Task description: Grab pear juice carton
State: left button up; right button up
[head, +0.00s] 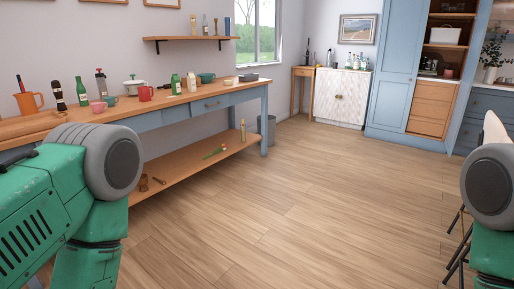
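No carton can be surely told as pear juice at this size. A small pale, upright container (192,82) stands on the long wooden-topped table, just right of a green bottle (176,85); it may be a carton, but its label is too small to read. Green and grey parts of my arms show at the lower left and the right edge. Neither of my grippers is in view. The table is well ahead of me on the left.
The long table (206,104) holds several mugs, bottles and a white pot (134,85). A lower shelf (188,170) runs beneath it. A grey bin (267,129) stands past its far end. Chair legs (459,238) show at right. The middle floor (285,205) is clear.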

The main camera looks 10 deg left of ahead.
aim_at(192, 88)
jog(key=i+j+u, duration=0.3)
jog(key=i, duration=0.3)
jog(key=i+j+u, duration=0.35)
jog(key=i, duration=0.25)
jog(key=i+u, duration=0.3)
jog(key=i, duration=0.3)
jog(key=i+z, duration=0.15)
jog(key=i, duration=0.45)
jog(key=i+j+z, duration=0.1)
jog(key=i, duration=0.5)
jog(key=i+j+z, duration=0.15)
jog(key=i, duration=0.45)
